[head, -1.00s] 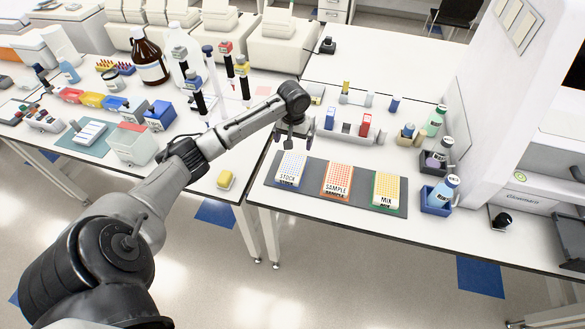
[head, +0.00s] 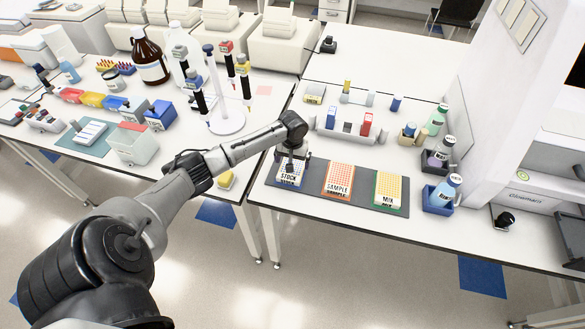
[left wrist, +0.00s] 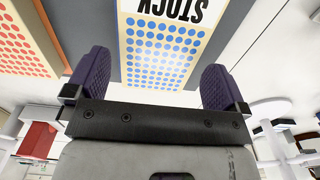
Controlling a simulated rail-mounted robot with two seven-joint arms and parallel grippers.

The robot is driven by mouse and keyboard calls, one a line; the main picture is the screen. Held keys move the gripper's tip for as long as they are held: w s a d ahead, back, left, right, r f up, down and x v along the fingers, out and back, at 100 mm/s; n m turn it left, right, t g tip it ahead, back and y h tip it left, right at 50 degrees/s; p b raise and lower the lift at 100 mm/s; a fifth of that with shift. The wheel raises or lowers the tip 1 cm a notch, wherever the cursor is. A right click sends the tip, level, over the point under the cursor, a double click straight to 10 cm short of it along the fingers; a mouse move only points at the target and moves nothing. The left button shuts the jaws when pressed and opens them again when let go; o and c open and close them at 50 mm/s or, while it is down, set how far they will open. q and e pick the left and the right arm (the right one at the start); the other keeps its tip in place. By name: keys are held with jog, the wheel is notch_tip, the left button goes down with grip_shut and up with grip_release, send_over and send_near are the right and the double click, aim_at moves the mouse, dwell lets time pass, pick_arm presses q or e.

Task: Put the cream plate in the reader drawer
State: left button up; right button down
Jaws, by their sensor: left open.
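The plate marked STOCK (head: 290,177) has a cream edge and blue dots, and lies at the left end of a dark grey mat (head: 313,190). It also shows at the top of the left wrist view (left wrist: 160,52). My left gripper (head: 291,163) is at its far end. In the left wrist view its two purple fingers (left wrist: 152,80) are apart, one on each side of the plate's end, with nothing clamped; contact cannot be told. A dark tray-like part (head: 570,238) shows on the machine at the right edge; I cannot tell whether it is the reader drawer.
The SAMPLE plate (head: 338,180) and MIX plate (head: 388,189) lie on the same mat, to the right. A white rack with blue and red items (head: 350,128) stands behind. A blue holder with a bottle (head: 438,195) is right of the mat. A pipette stand (head: 228,122) is left.

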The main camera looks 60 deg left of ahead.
pick_arm(q)
jog(key=shift+f, duration=1.55)
jog(key=shift+c, duration=0.2)
jog(key=c, duration=0.7)
jog(key=shift+r, duration=0.15)
